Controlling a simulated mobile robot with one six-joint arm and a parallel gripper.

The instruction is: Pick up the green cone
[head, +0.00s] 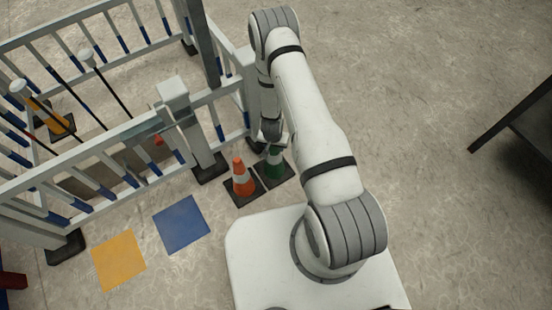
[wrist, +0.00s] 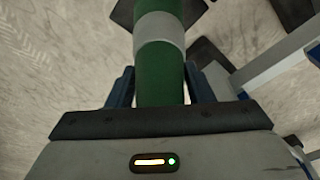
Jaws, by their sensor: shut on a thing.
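The green cone (head: 274,166) stands upright on its dark square base on the floor in the head view, with a light band around it. My gripper (head: 272,142) is at its top and partly hides it. In the wrist view the green cone (wrist: 160,75) with its grey-white band runs between the two fingers of my gripper (wrist: 160,88). The fingers are shut on it, one on each side. The cone's tip is hidden by the gripper body.
An orange cone (head: 240,180) stands close on the left of the green one. A white barrier fence (head: 120,145) with blue-striped bars is behind and left. Blue (head: 182,223) and yellow (head: 118,260) squares lie on the floor. A dark table (head: 530,115) is at right; floor between is clear.

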